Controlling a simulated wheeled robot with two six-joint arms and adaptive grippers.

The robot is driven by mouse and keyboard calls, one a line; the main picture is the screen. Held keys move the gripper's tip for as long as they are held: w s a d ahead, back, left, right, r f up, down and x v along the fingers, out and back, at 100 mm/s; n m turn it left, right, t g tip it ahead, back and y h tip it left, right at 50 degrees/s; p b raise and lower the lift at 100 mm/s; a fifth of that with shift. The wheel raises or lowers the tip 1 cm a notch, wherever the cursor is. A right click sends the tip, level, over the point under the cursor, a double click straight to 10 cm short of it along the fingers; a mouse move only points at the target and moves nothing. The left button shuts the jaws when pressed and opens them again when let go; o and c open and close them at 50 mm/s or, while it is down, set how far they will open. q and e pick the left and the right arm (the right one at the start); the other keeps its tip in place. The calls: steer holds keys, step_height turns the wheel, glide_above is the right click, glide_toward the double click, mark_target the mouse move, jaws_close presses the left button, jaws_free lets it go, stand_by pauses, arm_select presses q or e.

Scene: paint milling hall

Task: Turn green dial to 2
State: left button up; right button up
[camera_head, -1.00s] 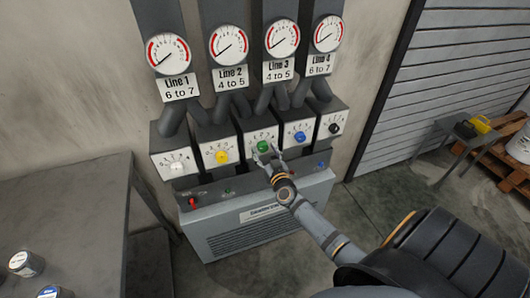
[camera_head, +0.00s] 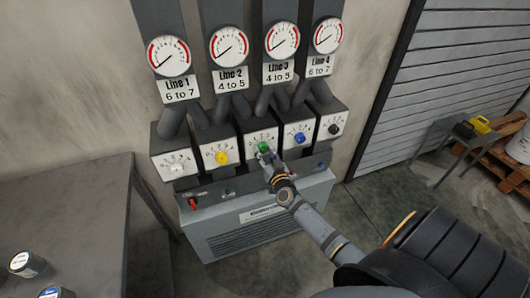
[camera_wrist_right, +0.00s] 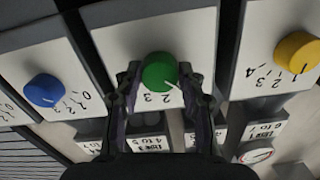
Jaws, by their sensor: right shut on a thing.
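The green dial (camera_head: 263,147) sits on the front plate of the third control box from the left, under the Line 3 gauge. My right gripper (camera_head: 267,154) is shut on it, with one finger on each side. In the right wrist view the green dial (camera_wrist_right: 159,72) shows between the two fingers of the right gripper (camera_wrist_right: 162,82). A white pointer mark shows at its lower right there, near the printed digits 2 and 3. The fingers hide part of the scale, so the exact setting is hard to read. My left gripper is not in view.
A white dial (camera_head: 176,168) and yellow dial (camera_head: 222,157) are left of the green one; a blue dial (camera_head: 299,138) and black dial (camera_head: 333,129) are right. Below is a grey cabinet (camera_head: 270,232) with a red switch (camera_head: 194,203). A table (camera_head: 75,200) stands left.

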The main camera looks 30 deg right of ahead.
steer(key=m, duration=0.4)
steer(key=shift+a+m, duration=0.1)
steer(key=shift+m, duration=2.6)
steer(key=o, duration=1.2)
steer(key=v, duration=1.2)
